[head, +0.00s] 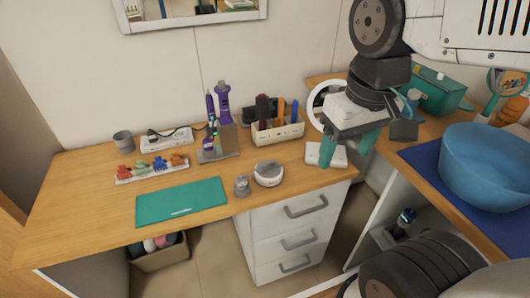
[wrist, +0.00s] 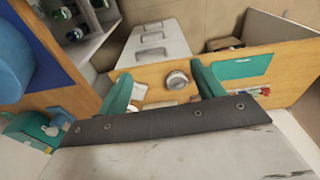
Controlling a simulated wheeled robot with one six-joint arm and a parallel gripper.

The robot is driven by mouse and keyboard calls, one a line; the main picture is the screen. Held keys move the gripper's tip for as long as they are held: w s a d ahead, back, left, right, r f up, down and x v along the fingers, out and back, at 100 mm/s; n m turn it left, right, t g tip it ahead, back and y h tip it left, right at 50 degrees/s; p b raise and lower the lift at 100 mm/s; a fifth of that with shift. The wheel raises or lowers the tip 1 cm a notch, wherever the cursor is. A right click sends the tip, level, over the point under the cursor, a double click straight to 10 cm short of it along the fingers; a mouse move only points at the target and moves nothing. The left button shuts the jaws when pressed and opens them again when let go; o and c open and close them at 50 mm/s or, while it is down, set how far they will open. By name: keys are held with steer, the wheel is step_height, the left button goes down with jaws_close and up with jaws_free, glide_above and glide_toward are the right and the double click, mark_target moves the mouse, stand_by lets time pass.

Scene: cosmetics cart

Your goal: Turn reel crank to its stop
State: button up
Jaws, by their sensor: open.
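A round white-and-grey piece (head: 268,173) sits near the front edge of the wooden desk; it may be the reel, but I cannot make out a crank handle on it. In the wrist view a round silver-grey piece (wrist: 177,80), probably the same one, shows between the fingers and beyond them. My gripper (head: 347,152) has two teal fingers, apart and empty, pointing down above the desk's right end. It is to the right of the round piece and not touching it. The fingers also show in the wrist view (wrist: 163,84). A white flat pad (head: 335,158) is partly hidden behind the fingers.
A small grey jar (head: 241,187) stands beside the round piece, with a teal mat (head: 181,203) to the left. Behind are a stand with purple tools (head: 222,101) and a filled organizer (head: 277,134). A blue basin (head: 487,168) is at right. The desk's front left is clear.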

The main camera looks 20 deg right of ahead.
steer(key=w+f+n, duration=0.2)
steer(key=w+f, duration=0.1)
steer(key=w, duration=0.8)
steer(key=n+g, duration=0.1)
steer(key=n, duration=0.2)
glide_above(269, 163)
step_height(269, 163, down, 15)
steer(key=shift+s+f, duration=0.1)
step_height(269, 163, down, 7)
steer(key=shift+r, duration=0.15)
steer(key=shift+f, duration=0.65)
steer(key=c, duration=1)
